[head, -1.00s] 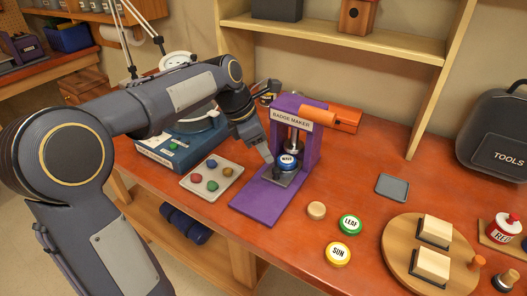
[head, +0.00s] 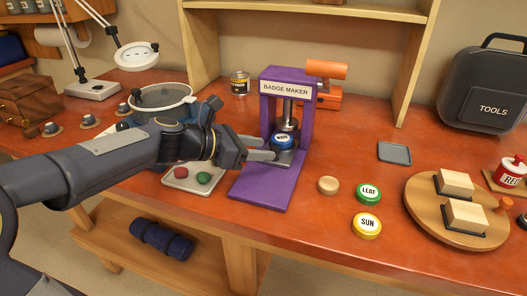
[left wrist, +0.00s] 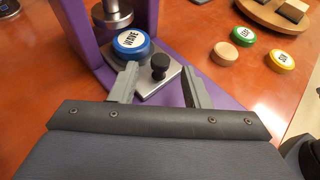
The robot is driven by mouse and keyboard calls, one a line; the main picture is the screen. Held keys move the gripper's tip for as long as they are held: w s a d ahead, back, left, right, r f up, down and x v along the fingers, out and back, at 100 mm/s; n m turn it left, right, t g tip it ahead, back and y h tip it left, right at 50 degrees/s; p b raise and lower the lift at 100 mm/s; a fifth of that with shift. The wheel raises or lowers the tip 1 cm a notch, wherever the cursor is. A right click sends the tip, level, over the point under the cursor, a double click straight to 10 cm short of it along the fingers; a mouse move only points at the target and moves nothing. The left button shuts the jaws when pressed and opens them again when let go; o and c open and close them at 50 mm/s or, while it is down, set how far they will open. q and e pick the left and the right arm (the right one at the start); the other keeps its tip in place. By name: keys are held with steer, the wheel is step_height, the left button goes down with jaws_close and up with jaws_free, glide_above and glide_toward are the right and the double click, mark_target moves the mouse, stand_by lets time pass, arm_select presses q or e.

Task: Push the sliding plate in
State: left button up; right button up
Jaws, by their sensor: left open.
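The purple badge maker (head: 306,135) stands on the workbench, its ram above the bed. Its grey sliding plate (head: 290,158) carries the blue WAVE badge (head: 282,141), which sits close to the ram. In the left wrist view the plate (left wrist: 150,88) has a black knob (left wrist: 159,66), and the badge (left wrist: 131,43) lies beyond it, in front of the ram (left wrist: 113,14). My left gripper (head: 268,148) reaches in from the left, low over the bed. In the wrist view its open fingers (left wrist: 158,70) stand either side of the knob; contact cannot be told.
A wooden disc (head: 328,185), a LEAF badge (head: 368,194) and a SUN badge (head: 366,226) lie right of the press. A round board (head: 425,219) is farther right. A tray of coloured pieces (head: 181,184) lies under my left arm. An orange handle (head: 327,69) sticks out right.

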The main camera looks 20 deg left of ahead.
arm_select(q)
steer(key=shift+x, duration=1)
steer(key=shift+c, duration=0.4)
jaws_close()
